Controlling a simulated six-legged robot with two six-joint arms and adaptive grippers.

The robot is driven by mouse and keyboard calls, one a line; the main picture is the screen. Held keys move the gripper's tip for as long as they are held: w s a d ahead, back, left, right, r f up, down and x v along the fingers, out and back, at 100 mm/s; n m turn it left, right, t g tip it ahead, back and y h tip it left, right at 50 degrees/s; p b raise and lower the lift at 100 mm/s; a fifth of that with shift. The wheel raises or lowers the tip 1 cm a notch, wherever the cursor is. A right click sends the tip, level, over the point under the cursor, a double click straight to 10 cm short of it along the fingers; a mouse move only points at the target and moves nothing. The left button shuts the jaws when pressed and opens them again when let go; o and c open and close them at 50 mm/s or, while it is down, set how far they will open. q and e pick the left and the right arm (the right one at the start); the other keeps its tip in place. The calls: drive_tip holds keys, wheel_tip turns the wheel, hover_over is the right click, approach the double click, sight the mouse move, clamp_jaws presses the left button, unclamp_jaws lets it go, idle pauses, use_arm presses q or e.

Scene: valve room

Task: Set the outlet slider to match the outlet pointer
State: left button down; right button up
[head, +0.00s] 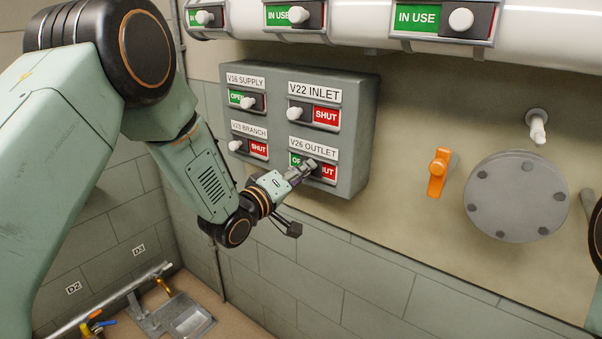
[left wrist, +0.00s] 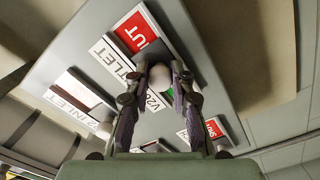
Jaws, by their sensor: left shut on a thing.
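The V26 OUTLET slider sits at the lower right of the grey panel (head: 357,130), under its white label (head: 312,148). Green shows at its left and red at its right, with the gripper across the middle. My left gripper (head: 304,168) is shut on the slider's pale knob (left wrist: 160,77), which shows between the fingers in the left wrist view. The knob seems near mid-travel, but the fingers hide part of the slot. I cannot tell which item is the outlet pointer. My right gripper is not in view.
The V22 INLET slider (head: 314,115) is just above, with red SHUT showing. V16 SUPPLY (head: 246,101) shows green and V23 BRANCH (head: 249,146) shows red SHUT. An orange lever (head: 438,172) and a round bolted plate (head: 516,196) are on the wall to the right.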

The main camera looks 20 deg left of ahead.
use_arm(q)
drive_tip(key=shift+s+d+r, duration=0.1)
drive_tip(key=shift+s+d, duration=0.15)
drive_tip(key=shift+d, duration=0.6)
drive_tip(key=shift+s+d+r, duration=0.1)
drive_tip(key=shift+s+d, duration=0.15)
drive_tip(key=shift+d, duration=0.6)
drive_tip(key=shift+f, duration=0.1)
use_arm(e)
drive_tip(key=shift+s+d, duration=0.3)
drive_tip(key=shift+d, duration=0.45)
use_arm(q)
drive_tip(key=shift+a, duration=0.1)
drive_tip(key=c, duration=1.6)
unclamp_jaws()
drive_tip(key=o, duration=0.5)
drive_tip(key=shift+d, duration=0.3)
drive_tip(key=shift+s+a+f, duration=0.1)
drive_tip(key=shift+a, duration=0.35)
approach(327, 170)
drive_tip(key=a+v, duration=0.1)
drive_tip(key=v, duration=0.5)
drive_tip(key=shift+d, duration=0.15)
